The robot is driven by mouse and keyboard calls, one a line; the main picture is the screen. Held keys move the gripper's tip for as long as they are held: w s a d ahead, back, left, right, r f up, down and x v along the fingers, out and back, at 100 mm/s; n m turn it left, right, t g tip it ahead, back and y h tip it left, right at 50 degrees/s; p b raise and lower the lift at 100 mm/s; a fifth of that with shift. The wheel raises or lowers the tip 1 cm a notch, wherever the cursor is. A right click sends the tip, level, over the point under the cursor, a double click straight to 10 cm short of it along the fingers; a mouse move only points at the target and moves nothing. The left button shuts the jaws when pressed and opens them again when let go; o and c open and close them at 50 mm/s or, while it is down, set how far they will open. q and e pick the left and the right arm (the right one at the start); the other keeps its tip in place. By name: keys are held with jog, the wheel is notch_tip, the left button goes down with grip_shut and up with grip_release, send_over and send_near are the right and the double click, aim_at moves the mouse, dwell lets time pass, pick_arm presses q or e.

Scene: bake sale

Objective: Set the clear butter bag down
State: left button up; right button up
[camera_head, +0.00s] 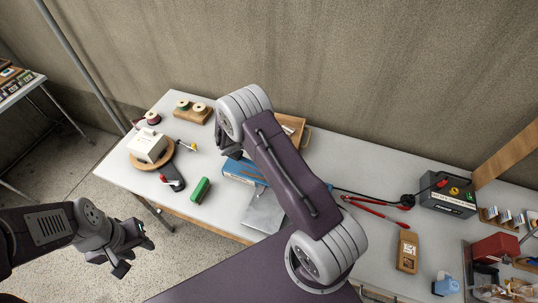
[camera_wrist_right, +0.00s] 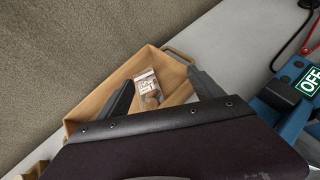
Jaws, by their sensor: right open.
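The clear butter bag (camera_wrist_right: 148,82) lies inside a shallow wooden tray (camera_wrist_right: 90,105) in the right wrist view. It looks see-through, with a pale label and tan contents. My right gripper (camera_wrist_right: 162,85) is open above the tray, one finger on each side of the bag, and holds nothing. In the head view my right arm covers most of the tray (camera_head: 298,122), and the bag and right fingertips are hidden. My left gripper (camera_head: 130,256) hangs open and empty over the floor, left of the table.
The white table (camera_head: 125,165) runs along a wall. A blue device (camera_head: 240,172) stands next to the tray. A green block (camera_head: 200,190), a white box (camera_head: 147,146) and a spool rack (camera_head: 193,111) stand left. A dark battery box (camera_head: 448,197) and red-handled tool (camera_head: 375,212) lie right.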

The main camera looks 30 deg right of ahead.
jog(key=s+a+r+m+y, duration=0.3)
jog(key=s+a+m+y, duration=0.2)
jog(key=s+a+m, duration=0.3)
jog(key=s+a+r+m+g+y, duration=0.1)
jog(key=s+a+r+m+y, duration=0.3)
jog(key=s+m, duration=0.8)
jog(key=s+a+y, duration=0.1)
jog(key=a+y, duration=0.1)
jog(key=a, duration=0.2)
jog(key=shift+s+r+g+y, duration=0.15)
jog(key=shift+s+g+y, duration=0.15)
jog(key=shift+a, duration=0.1)
